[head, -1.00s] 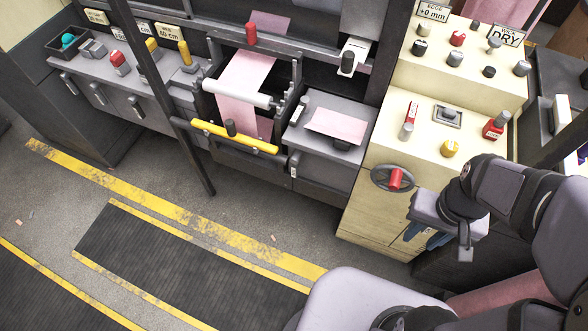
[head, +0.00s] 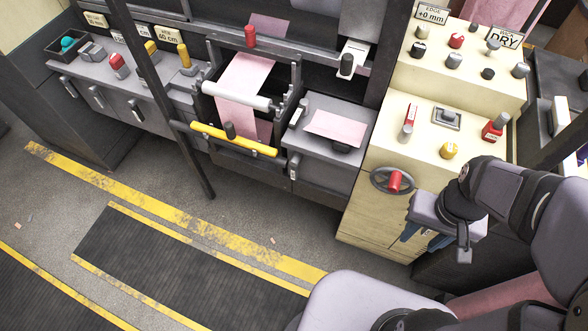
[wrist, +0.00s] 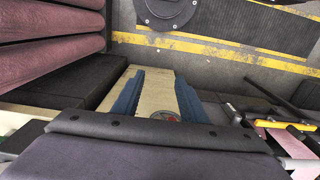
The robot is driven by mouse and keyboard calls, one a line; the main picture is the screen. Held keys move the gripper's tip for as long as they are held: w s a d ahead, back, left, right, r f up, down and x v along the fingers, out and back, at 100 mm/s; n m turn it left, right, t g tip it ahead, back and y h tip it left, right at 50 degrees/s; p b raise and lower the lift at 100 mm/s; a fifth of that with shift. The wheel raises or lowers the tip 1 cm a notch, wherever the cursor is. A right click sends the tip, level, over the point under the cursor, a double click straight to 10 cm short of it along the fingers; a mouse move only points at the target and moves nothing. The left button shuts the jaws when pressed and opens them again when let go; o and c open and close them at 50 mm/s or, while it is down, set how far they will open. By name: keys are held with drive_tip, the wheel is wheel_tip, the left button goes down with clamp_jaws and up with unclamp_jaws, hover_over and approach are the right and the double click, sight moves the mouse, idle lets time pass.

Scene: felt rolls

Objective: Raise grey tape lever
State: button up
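I cannot tell for sure which control is the grey tape lever. On the cream console, a grey-handled lever (head: 406,131) sits beside a red label, and a second grey-ended lever (head: 502,118) rises from a red part at right. Another grey, dark-topped lever (head: 347,64) stands in a white bracket above the side table. My gripper (head: 425,233) hangs in front of the console's lower front, right of the red-knobbed handwheel, apart from all levers. In the wrist view its blue fingers (wrist: 157,88) stand apart with nothing between them.
The cream console (head: 376,235) carries several knobs and a handwheel (head: 393,180). Left of it are the side table (head: 300,145) and a roller press with a yellow bar (head: 235,138). Pink felt rolls (wrist: 50,60) lie left in the wrist view. The floor in front is open.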

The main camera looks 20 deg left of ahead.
drive_tip(key=w+a+f+n+t+y+b, duration=0.1)
drive_tip(key=w+a+f+t+b, duration=0.1)
drive_tip(key=w+a+f+b, duration=0.5)
drive_tip(key=n+t+y+b, duration=0.25)
drive_tip(key=t+b, duration=0.25)
drive_tip(key=b, duration=0.8)
approach(293, 171)
drive_tip(key=w+d+f, duration=0.1)
drive_tip(key=d+f, duration=0.2)
drive_tip(key=f, duration=0.1)
drive_tip(key=s+a+f+t+y+b, duration=0.2)
drive_tip(key=a+f+t+b, duration=0.55)
drive_tip(key=a+b, duration=0.55)
drive_tip(key=d+r+m+t+h+b, duration=0.4)
drive_tip(key=d+h+b, duration=0.2)
drive_tip(key=d, duration=0.1)
drive_tip(key=shift+n+g+y, duration=0.25)
drive_tip(key=shift+w+f+b, duration=0.1)
drive_tip(key=shift+w+b, duration=0.35)
drive_tip(key=shift+w, duration=1.5)
drive_tip(key=shift+w+f+b, duration=0.15)
drive_tip(key=shift+w+b, duration=0.3)
drive_tip(key=shift+w, duration=1.5)
